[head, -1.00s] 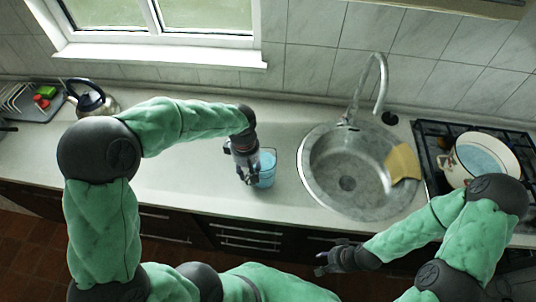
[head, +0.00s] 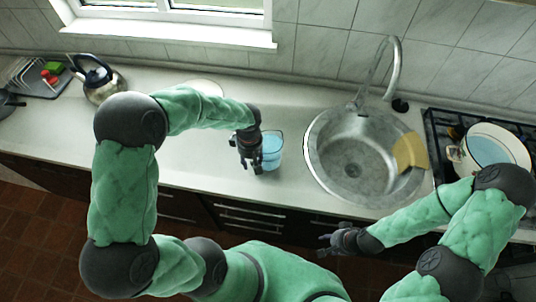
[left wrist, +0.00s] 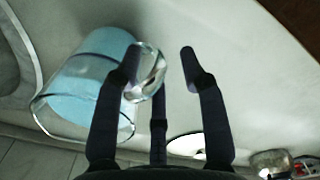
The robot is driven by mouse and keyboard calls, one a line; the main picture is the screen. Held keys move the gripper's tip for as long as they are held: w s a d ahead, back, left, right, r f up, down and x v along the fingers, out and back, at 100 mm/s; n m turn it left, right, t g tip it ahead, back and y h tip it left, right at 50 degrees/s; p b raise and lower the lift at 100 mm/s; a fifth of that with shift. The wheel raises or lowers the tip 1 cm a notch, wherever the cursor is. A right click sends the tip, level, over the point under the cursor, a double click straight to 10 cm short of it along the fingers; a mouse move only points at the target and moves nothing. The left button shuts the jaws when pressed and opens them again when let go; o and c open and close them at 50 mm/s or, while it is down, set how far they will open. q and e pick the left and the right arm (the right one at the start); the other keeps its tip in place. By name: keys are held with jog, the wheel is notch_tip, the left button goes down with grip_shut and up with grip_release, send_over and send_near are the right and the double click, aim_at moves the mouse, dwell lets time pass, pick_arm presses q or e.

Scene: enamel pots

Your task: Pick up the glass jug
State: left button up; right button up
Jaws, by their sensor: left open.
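The glass jug (head: 271,150) holds blue liquid and stands on the counter left of the sink. In the left wrist view the jug (left wrist: 84,82) is at the left, with its clear glass handle (left wrist: 151,72) toward my gripper. My left gripper (head: 250,167) is at the jug's left side in the head view. It is open; in the left wrist view its fingers (left wrist: 161,55) are apart, and the handle shows between them, overlapping the left finger. I cannot tell if they touch. My right gripper (head: 325,244) is low in front of the counter, empty, its opening unclear.
A round metal sink (head: 335,175) with a tap and a yellow cloth (head: 409,152) is right of the jug. A white pot (head: 513,146) stands on the stove. A kettle (head: 101,88) and a dish rack (head: 38,84) are at the left. The counter in between is mostly clear.

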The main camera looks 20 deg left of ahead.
pick_arm(q)
jog(key=shift+f, duration=0.9)
grip_shut()
jog(key=shift+w+r, duration=0.1)
jog(key=shift+w, duration=0.05)
jog(key=shift+r, duration=0.15)
